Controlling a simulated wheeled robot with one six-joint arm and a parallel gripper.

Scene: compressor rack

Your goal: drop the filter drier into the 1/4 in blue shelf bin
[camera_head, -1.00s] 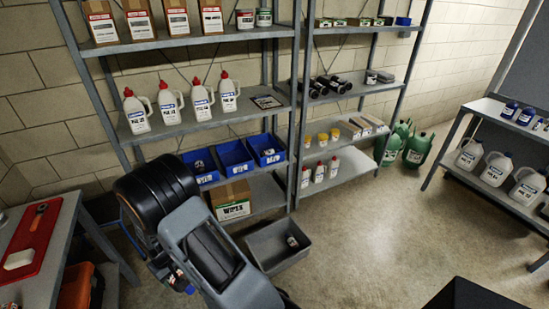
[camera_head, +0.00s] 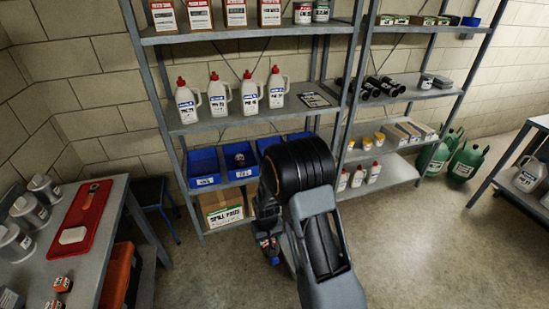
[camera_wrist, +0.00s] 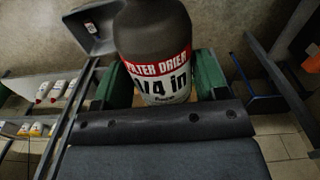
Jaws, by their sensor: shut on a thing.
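The filter drier (camera_wrist: 155,50) is a dark grey cylinder with a red and white label reading "FILTER DRIER 1/4 in", seen in the wrist view. My gripper (camera_wrist: 160,82) is shut on it, with green fingers on both sides. In the head view my gripper (camera_head: 268,246) hangs in front of the rack, low beside the shelf bins, and the drier is hard to make out.
A cardboard box (camera_head: 221,206) sits below the bins. White jugs (camera_head: 219,98) with red caps stand on the shelf above. A workbench (camera_head: 85,255) with a red tray (camera_head: 80,222) is at left. Open floor lies at right.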

